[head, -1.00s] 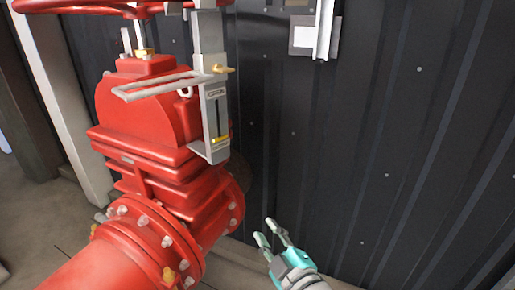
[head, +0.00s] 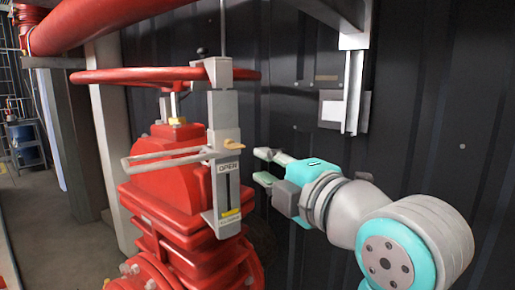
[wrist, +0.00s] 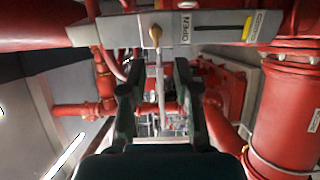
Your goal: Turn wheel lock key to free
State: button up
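The wheel lock key looks like a small brass-yellow key (head: 234,145) on the side of a grey upright lock housing (head: 222,118) marked OPEN. It also shows in the wrist view (wrist: 155,36), upper middle, just beyond and between my fingertips. The red handwheel (head: 150,75) passes through the top of the housing. My gripper (head: 264,166) is open and empty, to the right of the housing, a little lower than the key and apart from it. In the wrist view my open gripper (wrist: 158,78) points toward the housing.
A red valve body (head: 170,190) stands below the handwheel. A grey U-shaped bar (head: 165,158) sticks out left of the housing. A dark ribbed wall (head: 420,110) stands behind, with a grey bracket (head: 354,90). A red pipe (head: 120,25) crosses overhead.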

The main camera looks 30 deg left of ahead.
aim_at(238, 148)
jog(key=x, duration=1)
jog(key=shift+w+a+r, duration=0.1)
jog(key=shift+a+r, duration=0.2)
jog(key=shift+r, duration=0.05)
jog(key=shift+c, duration=0.2)
grip_shut()
